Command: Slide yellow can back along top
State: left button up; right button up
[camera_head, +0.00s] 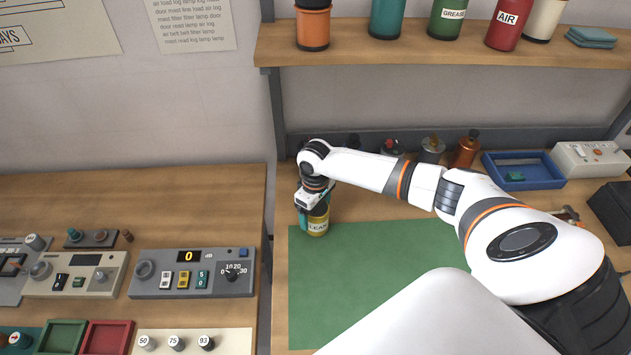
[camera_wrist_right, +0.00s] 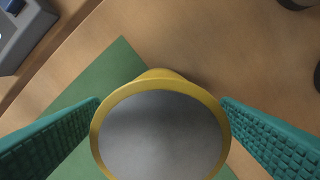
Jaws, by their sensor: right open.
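The yellow can (camera_head: 318,225), with a label reading "CLEAN", stands upright at the back left corner of the green mat (camera_head: 375,260) on the right bench. My right gripper (camera_head: 316,212) reaches down over it from above. In the right wrist view, the can's grey top with its yellow rim (camera_wrist_right: 160,85) lies between the two teal fingers of the right gripper (camera_wrist_right: 160,128). The fingers are spread, one on each side of the can. My left gripper is not in view.
Behind the can are several small bottles, including an orange one (camera_head: 467,150), and a blue tray (camera_head: 522,183). A shelf (camera_head: 400,50) with cans runs above. A left bench (camera_head: 120,205) holds control panels, with a gap between the benches. The green mat's visible part is clear.

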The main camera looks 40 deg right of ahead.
notch_tip(320, 180, up, 8)
jog(key=shift+f+b, duration=0.1)
jog(key=shift+b, duration=0.6)
